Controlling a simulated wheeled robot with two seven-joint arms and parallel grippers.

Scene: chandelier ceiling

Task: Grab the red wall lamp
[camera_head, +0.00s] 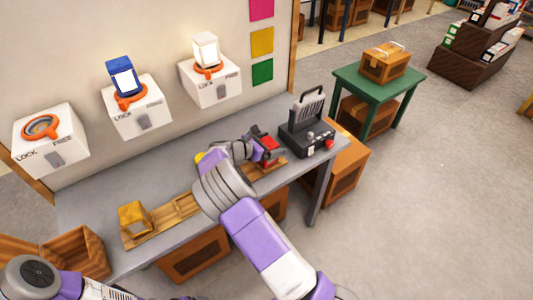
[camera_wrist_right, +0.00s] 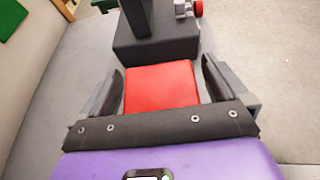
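The red wall lamp (camera_head: 269,144) stands at the right end of the wooden rack on the grey table, partly hidden by my right gripper (camera_head: 262,150). In the right wrist view the red lamp (camera_wrist_right: 160,86) lies between the two dark fingers of the right gripper (camera_wrist_right: 160,88). The fingers are apart, one on each side of the lamp, with narrow gaps showing beside it. Of my left arm only a part shows at the bottom left of the head view; its gripper is not in view.
A black device (camera_head: 306,128) with a red knob stands just beyond the lamp. A yellow lamp (camera_head: 134,218) sits at the rack's left end. Wall mounts hold a blue lamp (camera_head: 122,75) and a white lamp (camera_head: 205,50); the left mount (camera_head: 45,138) is empty.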

